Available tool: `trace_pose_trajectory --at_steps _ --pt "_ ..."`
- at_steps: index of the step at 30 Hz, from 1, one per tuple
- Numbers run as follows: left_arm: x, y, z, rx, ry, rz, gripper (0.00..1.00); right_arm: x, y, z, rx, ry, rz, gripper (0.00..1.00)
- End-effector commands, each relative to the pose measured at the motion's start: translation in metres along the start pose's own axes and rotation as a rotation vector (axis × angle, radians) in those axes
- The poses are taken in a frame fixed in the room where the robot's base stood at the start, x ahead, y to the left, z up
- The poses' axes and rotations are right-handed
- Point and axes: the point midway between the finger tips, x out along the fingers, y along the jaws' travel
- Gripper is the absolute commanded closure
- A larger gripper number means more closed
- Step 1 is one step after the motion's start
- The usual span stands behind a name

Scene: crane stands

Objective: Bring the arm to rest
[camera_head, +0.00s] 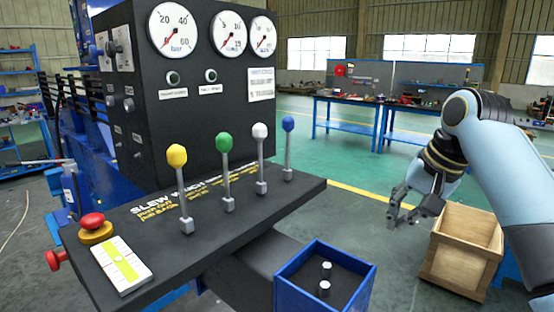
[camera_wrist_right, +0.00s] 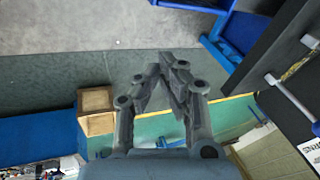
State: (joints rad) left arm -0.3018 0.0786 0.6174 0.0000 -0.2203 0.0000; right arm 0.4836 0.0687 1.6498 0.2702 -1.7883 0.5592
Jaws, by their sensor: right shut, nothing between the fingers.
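My right arm comes in from the right edge of the head view. Its gripper (camera_head: 405,215) hangs shut and empty to the right of the control stand, in front of the wooden crate. In the right wrist view the gripper (camera_wrist_right: 165,62) shows with its fingertips together and nothing between them. It touches no lever or box that I can see. My left gripper is not in view.
A control stand (camera_head: 120,260) carries yellow, green, white and blue levers, gauges and a red button (camera_head: 92,221). A blue box (camera_head: 290,296) with two small pegs sits at its front. A wooden crate (camera_head: 455,265) stands at right. Workbenches (camera_head: 350,107) are far behind.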

Motion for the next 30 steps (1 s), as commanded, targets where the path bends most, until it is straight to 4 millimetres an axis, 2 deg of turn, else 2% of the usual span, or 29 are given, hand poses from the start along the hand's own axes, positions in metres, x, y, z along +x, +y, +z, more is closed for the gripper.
trace_pose_trajectory --at_steps 1,3,6,9,12,18,25,26,27,30 --pt "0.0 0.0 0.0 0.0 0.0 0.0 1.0 0.015 0.025 0.028 -0.038 0.002 0.028 1.0" --pt "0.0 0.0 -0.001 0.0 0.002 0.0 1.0 0.027 0.059 0.065 -0.111 0.017 0.067 1.0" --pt "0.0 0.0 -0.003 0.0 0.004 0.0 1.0 0.032 0.101 0.118 -0.218 0.032 0.12 1.0" --pt "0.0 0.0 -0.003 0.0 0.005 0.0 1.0 0.026 0.131 0.159 -0.309 0.041 0.161 1.0" --pt "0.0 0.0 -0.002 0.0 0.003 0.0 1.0 0.017 0.151 0.189 -0.378 0.045 0.19 1.0" --pt "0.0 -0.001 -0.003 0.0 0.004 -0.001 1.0 -0.004 0.179 0.235 -0.489 0.043 0.233 1.0" --pt "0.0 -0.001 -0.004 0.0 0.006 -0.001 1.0 -0.034 0.2 0.274 -0.596 0.039 0.272 1.0" --pt "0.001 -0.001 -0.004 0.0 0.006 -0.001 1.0 -0.033 0.203 0.277 -0.607 0.037 0.276 1.0" --pt "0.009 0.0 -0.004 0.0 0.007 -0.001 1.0 -0.014 0.207 0.275 -0.602 0.035 0.276 1.0" --pt "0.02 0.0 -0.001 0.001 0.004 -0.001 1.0 0.018 0.217 0.276 -0.596 0.025 0.278 1.0"
